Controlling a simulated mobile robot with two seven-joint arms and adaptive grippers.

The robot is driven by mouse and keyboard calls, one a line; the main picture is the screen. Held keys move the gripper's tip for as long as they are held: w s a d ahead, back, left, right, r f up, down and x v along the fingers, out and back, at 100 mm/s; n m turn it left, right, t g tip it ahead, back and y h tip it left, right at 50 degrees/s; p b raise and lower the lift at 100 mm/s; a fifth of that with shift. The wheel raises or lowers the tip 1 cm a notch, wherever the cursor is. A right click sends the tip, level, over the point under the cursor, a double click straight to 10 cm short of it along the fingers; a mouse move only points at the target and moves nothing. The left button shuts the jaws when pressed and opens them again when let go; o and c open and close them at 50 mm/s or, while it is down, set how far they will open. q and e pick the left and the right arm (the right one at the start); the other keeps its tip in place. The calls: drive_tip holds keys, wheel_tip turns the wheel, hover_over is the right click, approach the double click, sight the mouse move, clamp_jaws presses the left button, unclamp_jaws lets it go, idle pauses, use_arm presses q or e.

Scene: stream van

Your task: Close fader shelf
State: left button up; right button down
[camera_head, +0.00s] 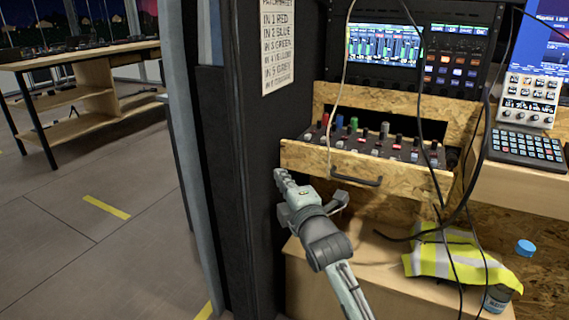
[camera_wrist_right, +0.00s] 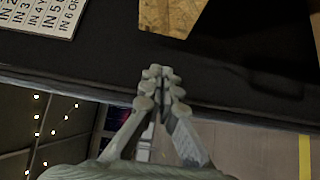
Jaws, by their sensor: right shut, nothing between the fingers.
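The fader shelf (camera_head: 318,158) is a chipboard drawer that stands pulled out from the rack in the head view. It carries a black panel with coloured knobs and plugs, and a dark handle (camera_head: 356,176) is on its front. My right gripper (camera_head: 281,180) is shut and empty, just below and in front of the shelf's left front corner, beside the dark panel. In the right wrist view its fingertips (camera_wrist_right: 160,72) are together, near a chipboard corner (camera_wrist_right: 168,14). I cannot tell whether they touch anything. My left gripper is not in view.
A patch sheet (camera_head: 279,45) hangs on the dark panel (camera_head: 250,140) at left. Black cables (camera_head: 474,165) and a pale cable hang in front of the rack. A yellow vest (camera_head: 455,262) and a bottle (camera_head: 497,298) lie below right. Open floor is at left.

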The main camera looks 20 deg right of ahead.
sight(285, 163)
drive_tip(key=shift+w+d, duration=0.55)
drive_tip(key=shift+w, duration=0.55)
drive_tip(key=shift+w+d, duration=0.6)
drive_tip(key=shift+w, duration=0.5)
drive_tip(key=shift+w+d, duration=0.55)
drive_tip(key=shift+w, duration=0.55)
drive_tip(key=shift+d, duration=0.1)
